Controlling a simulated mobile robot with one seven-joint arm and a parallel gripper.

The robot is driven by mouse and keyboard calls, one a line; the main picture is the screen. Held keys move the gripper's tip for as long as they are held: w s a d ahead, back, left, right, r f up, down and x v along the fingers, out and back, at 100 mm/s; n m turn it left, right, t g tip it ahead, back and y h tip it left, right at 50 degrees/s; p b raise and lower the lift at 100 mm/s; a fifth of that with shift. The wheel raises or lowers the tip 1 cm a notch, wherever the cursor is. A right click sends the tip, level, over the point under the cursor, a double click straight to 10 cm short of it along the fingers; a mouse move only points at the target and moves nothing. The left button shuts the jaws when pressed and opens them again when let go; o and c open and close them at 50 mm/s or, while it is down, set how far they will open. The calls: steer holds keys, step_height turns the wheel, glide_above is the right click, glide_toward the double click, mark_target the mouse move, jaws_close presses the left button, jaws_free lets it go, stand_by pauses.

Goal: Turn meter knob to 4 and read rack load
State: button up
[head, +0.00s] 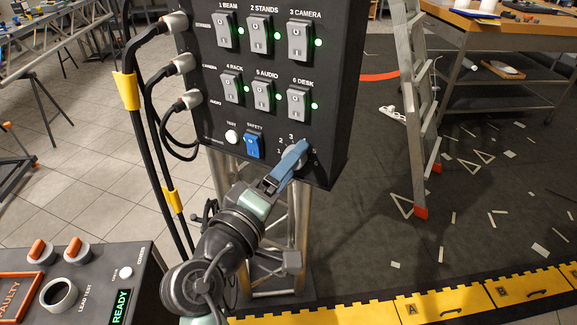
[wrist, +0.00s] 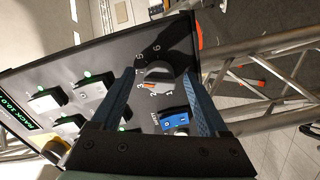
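The meter knob (wrist: 158,78) is a grey dial on the dark panel (wrist: 95,62), ringed by white numbers. My gripper (wrist: 160,75) is open, with one blue finger on each side of the knob and visible gaps between. Whether its tips reach the knob's depth is unclear. In the head view my gripper (head: 298,148) is at the panel's lower right and covers much of the knob. A green display (wrist: 18,112) at the panel's edge seems to begin with RACK; its figures are too small to read surely.
The panel has several rocker switches (head: 259,34) with green lights, a blue safety switch (head: 253,146) and a white test button (head: 232,137). Cables (head: 130,90) hang at its left. A ladder (head: 418,110) stands right. A tester box (head: 100,285) is at lower left.

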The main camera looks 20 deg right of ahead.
steer(key=v, duration=1.3)
steer(key=shift+b, duration=0.3)
steer(key=w+a+r+m+t+y, duration=0.1)
steer(key=w+a+r+t+y, duration=0.2)
steer(key=r, duration=0.5)
steer(key=w+r+m+t+y, duration=0.25)
steer(key=r+t+y, duration=0.2)
steer(key=r, duration=0.45)
steer(key=s+a+r+t+y+p, duration=0.1)
steer(key=r+p, duration=0.4)
steer(key=r, duration=0.6)
steer(key=s+a+r+t+y+p, duration=0.1)
steer(key=s+r+t+y+p, duration=0.2)
steer(key=r, duration=0.8)
steer(key=s+a+r+t+y+p, duration=0.1)
steer(key=s+r+t+y+p, duration=0.1)
steer(key=s+r+t+p, duration=0.2)
step_height(320, 180, up, 7)
steer(key=s+p, duration=0.1)
steer(key=p, duration=0.2)
steer(key=shift+s+a, duration=0.15)
steer(key=shift+s, duration=0.05)
